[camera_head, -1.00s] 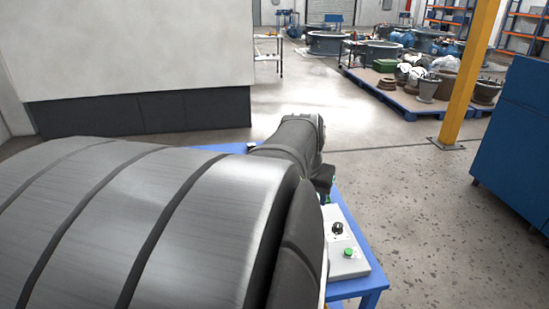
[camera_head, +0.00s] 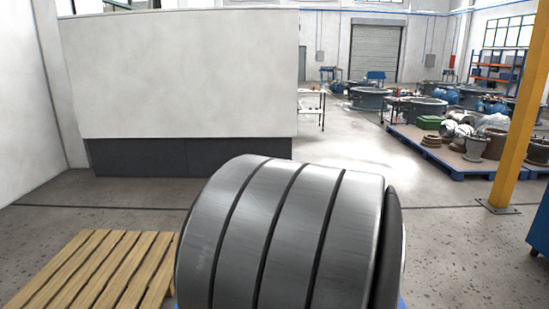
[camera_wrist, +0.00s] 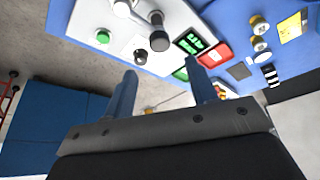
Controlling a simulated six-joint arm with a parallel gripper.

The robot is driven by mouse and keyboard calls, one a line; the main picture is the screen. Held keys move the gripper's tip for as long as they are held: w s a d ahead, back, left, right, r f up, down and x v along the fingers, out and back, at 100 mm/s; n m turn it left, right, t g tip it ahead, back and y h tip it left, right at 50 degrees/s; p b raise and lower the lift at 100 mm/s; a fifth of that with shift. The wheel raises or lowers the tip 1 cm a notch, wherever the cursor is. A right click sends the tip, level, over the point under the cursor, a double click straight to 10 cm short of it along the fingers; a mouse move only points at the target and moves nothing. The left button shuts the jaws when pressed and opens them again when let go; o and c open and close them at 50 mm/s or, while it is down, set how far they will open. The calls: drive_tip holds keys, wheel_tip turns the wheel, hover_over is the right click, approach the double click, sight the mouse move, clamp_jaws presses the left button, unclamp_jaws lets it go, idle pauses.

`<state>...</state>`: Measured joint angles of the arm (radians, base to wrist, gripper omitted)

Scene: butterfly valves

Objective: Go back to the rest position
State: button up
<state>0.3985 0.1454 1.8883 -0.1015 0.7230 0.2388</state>
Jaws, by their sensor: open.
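My gripper (camera_wrist: 160,90) shows in the wrist view with its two blue-grey fingers apart and nothing between them. Beyond the fingertips is a blue table (camera_wrist: 229,22) with a light grey control box (camera_wrist: 87,24) on it. The box carries a green button (camera_wrist: 103,36) and a black knob (camera_wrist: 140,57). In the head view a large part of my arm fills the lower middle and hides the table and my gripper.
A wooden pallet (camera_head: 97,268) lies on the floor at the left. A white wall panel (camera_head: 180,75) stands behind. A yellow post (camera_head: 522,120) and a blue pallet with several pots (camera_head: 455,160) are at the right. The floor between is mostly clear.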

drive_tip(key=x, duration=0.8)
drive_tip(key=shift+w+d+f, duration=0.1)
drive_tip(key=shift+f, duration=0.05)
drive_tip(key=v, duration=1.7)
drive_tip(key=x, duration=1.7)
drive_tip(key=shift+f, duration=0.1)
drive_tip(key=shift+m+h, duration=0.5)
drive_tip(key=shift+m, duration=0.9)
drive_tip(key=shift+w+m+g+h, duration=0.15)
drive_tip(key=shift+m+g, duration=0.3)
drive_tip(key=shift+m, duration=0.55)
drive_tip(key=shift+w+m+g+h, duration=0.15)
drive_tip(key=shift+m+g, duration=0.3)
drive_tip(key=shift+m, duration=0.55)
drive_tip(key=m+g, duration=0.1)
drive_tip(key=m, duration=0.2)
drive_tip(key=m+g, duration=0.1)
drive_tip(key=m, duration=0.2)
drive_tip(key=shift+w+g+h, duration=0.1)
drive_tip(key=shift+g+h, duration=0.2)
